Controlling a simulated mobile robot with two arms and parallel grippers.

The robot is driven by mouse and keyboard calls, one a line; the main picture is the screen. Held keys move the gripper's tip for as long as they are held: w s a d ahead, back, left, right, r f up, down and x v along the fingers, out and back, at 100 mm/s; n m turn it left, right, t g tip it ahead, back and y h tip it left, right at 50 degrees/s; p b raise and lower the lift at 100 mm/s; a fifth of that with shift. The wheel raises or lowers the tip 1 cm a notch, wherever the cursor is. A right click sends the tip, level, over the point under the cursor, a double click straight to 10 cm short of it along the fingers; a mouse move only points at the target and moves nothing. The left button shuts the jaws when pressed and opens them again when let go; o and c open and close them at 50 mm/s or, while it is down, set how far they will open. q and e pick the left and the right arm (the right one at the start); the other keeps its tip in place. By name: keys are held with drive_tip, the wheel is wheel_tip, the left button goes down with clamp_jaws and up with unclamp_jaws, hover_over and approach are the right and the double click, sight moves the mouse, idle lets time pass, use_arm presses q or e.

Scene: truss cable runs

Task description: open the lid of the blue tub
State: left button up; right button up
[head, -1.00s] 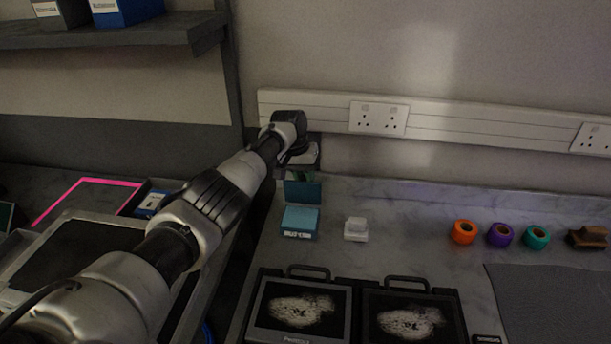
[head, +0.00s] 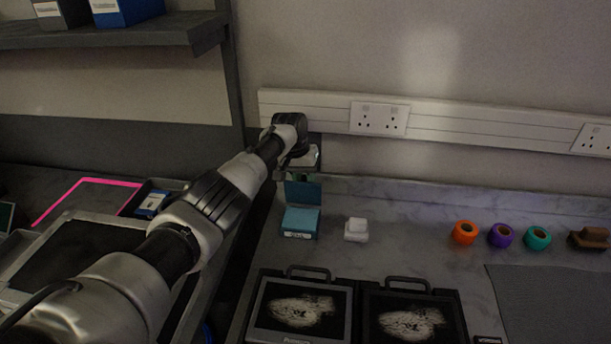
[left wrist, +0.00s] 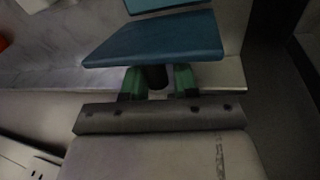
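The blue tub (head: 300,222) stands on the bench near the wall, with a white label on its front. Its lid (head: 304,192) stands up at the tub's back edge, so the tub is open. My left gripper (head: 301,177) is just behind and above the raised lid, partly hidden by it. In the left wrist view the lid (left wrist: 155,42) lies right in front of the green fingertips (left wrist: 159,75). The fingers are apart, with a dark shape between them. I cannot tell whether they touch the lid. My right gripper is out of view.
A small white block (head: 356,229) stands right of the tub. Two dark cases (head: 300,308) with handles lie in front. Orange (head: 465,232), purple (head: 501,235) and teal (head: 537,237) rolls sit to the right. A socket rail (head: 450,125) runs along the wall behind.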

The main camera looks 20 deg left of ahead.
use_arm(q)
drive_tip(key=shift+o, duration=1.1)
drive_tip(key=shift+a+f, duration=0.15)
drive_tip(key=shift+f, duration=0.1)
drive_tip(key=shift+o, duration=0.3)
drive_tip(key=shift+w, duration=0.25)
drive_tip(key=v, duration=1.1)
drive_tip(key=shift+b, duration=0.4)
drive_tip(key=shift+a, duration=0.1)
